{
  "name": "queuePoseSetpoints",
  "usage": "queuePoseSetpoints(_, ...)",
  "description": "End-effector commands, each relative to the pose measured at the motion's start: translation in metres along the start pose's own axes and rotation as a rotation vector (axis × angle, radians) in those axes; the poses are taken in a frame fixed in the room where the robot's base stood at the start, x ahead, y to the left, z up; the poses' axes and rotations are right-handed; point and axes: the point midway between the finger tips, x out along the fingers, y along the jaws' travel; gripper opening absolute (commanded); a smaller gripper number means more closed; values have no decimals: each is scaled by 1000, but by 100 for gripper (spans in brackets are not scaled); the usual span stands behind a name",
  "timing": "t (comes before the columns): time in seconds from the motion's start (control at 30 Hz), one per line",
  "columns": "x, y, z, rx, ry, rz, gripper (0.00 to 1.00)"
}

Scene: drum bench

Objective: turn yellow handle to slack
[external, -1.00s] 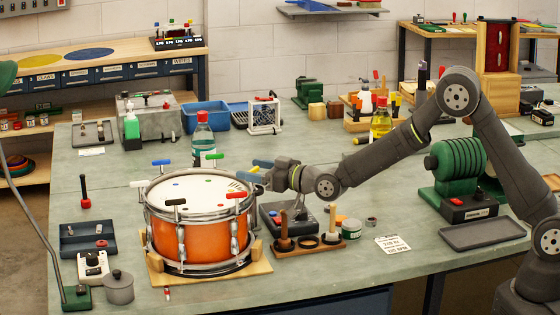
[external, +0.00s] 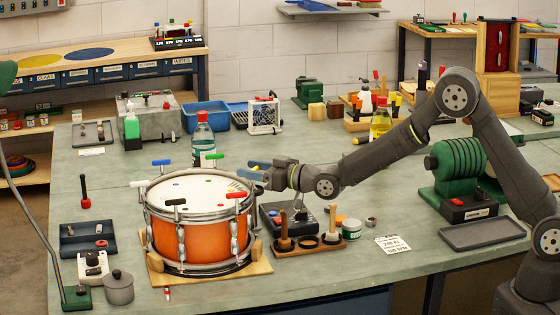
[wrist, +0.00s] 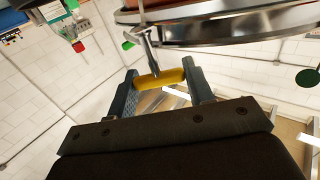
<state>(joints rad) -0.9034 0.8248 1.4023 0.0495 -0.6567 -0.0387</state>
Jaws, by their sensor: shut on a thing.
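The orange drum (external: 195,235) stands on a wooden base (external: 160,272), with T-handles of several colours around its rim. In the wrist view the yellow handle (wrist: 160,79) lies between the two fingers of my gripper (wrist: 160,85), which is shut on it. The metal stem of the handle (wrist: 146,48) runs up to the drum rim (wrist: 230,22). In the external view my gripper (external: 258,171) is at the right side of the drum rim, and the yellow handle is mostly hidden by the fingers.
Black (external: 176,202), red (external: 236,195), blue (external: 161,162) and green (external: 213,157) handles stand up around the rim. A green-labelled bottle (external: 203,140) stands behind the drum. A wooden holder with pegs (external: 310,246) and a grey device (external: 290,216) stand close to the right, below my wrist.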

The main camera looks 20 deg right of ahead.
Motion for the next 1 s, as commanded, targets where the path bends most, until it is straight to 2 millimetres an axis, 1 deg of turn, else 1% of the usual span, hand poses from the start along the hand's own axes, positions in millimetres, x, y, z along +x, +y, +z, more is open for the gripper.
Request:
queuePoseSetpoints(0.27, 0, 2, 0, -2, 0, -123, 24)
queuePoseSetpoints(0.7, 1, 2, 0, -1, 0, -398, 24)
queuePoseSetpoints(1.0, 1, 1, 0, -1, 0, -554, 24)
